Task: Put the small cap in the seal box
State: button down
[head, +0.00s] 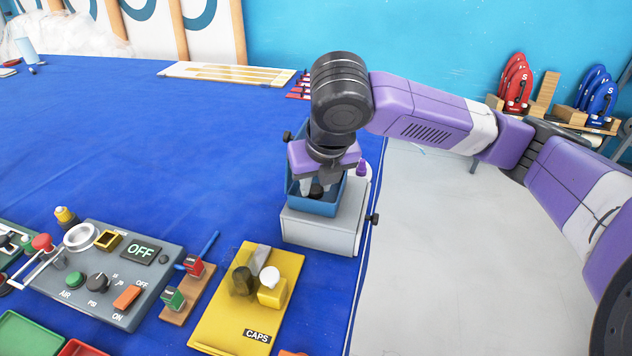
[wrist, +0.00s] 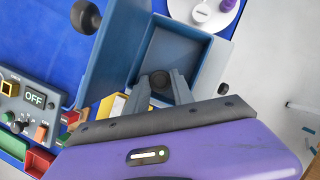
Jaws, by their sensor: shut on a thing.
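The small cap, a small dark round piece (head: 316,190), is between the fingertips of my gripper (head: 318,187). It also shows in the wrist view (wrist: 160,78), where my gripper (wrist: 164,88) is shut on it. The seal box appears to be the blue open-topped box (head: 318,208) on a light grey base; its wall shows in the wrist view (wrist: 213,65). My fingers reach down into the box opening with the cap. I cannot tell whether the cap touches the box floor. My wrist hides the far part of the box.
A yellow caps board (head: 223,318) with a dark cap and a yellow cap lies in front. A grey control panel (head: 100,268) reading OFF stands at left. Dark knobs (head: 373,219) stick out beside the box. The blue mat (head: 130,150) has wide free room at left.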

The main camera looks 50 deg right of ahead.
jog(key=shift+f, duration=0.35)
jog(key=c, duration=1.4)
grip_release()
jog(key=shift+o, duration=0.2)
jog(key=shift+r, duration=0.1)
jog(key=shift+r, duration=0.3)
jog(key=p+v, duration=0.1)
jog(key=v, duration=1.1)
jog(key=shift+r, duration=0.3)
jog(key=shift+w, duration=0.1)
